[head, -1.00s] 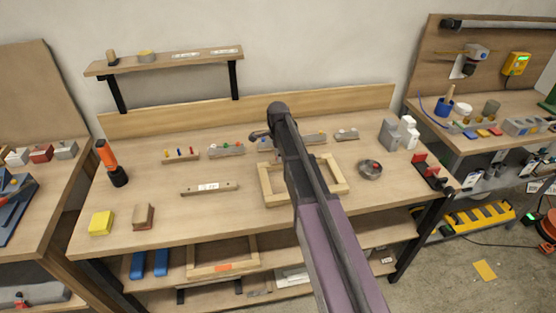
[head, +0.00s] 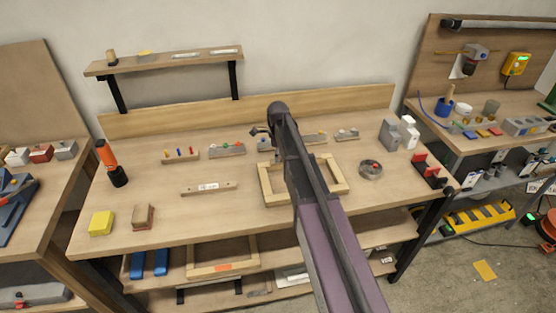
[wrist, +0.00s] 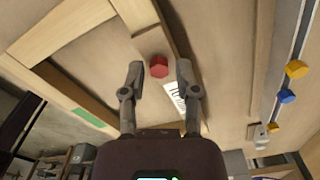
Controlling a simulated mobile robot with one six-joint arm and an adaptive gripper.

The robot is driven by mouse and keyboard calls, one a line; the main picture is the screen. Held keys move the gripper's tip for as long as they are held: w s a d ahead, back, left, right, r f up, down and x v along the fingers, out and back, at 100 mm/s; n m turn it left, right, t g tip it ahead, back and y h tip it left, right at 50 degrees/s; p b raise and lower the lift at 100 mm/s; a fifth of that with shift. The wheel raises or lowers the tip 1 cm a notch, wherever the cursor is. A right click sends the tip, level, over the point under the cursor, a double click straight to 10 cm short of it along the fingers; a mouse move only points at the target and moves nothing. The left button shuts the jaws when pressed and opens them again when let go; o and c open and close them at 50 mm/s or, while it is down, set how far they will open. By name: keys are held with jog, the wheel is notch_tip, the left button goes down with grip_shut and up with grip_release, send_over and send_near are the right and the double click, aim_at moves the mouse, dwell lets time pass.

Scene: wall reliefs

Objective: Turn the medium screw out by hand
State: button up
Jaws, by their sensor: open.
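In the wrist view a red screw head (wrist: 159,66) stands on a pale wooden block with a white printed label (wrist: 177,97). My gripper (wrist: 160,74) is open, with one finger on each side of the red head. The fingertips look close to it, and I cannot tell whether they touch. In the head view my gripper (head: 259,132) is small at the back middle of the bench, mostly behind my arm, and the block under it is hidden. No printed size is readable, so I cannot tell whether this is the medium screw.
Yellow (wrist: 296,69) and blue (wrist: 287,96) heads sit on a rail at the right of the wrist view. A wooden frame (head: 335,176) lies beside my arm. Racks with coloured pieces (head: 181,154) stand at the back.

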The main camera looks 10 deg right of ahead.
jog(key=m, duration=0.5)
dwell(0.3)
grip_shut()
jog(key=shift+n, duration=2.4)
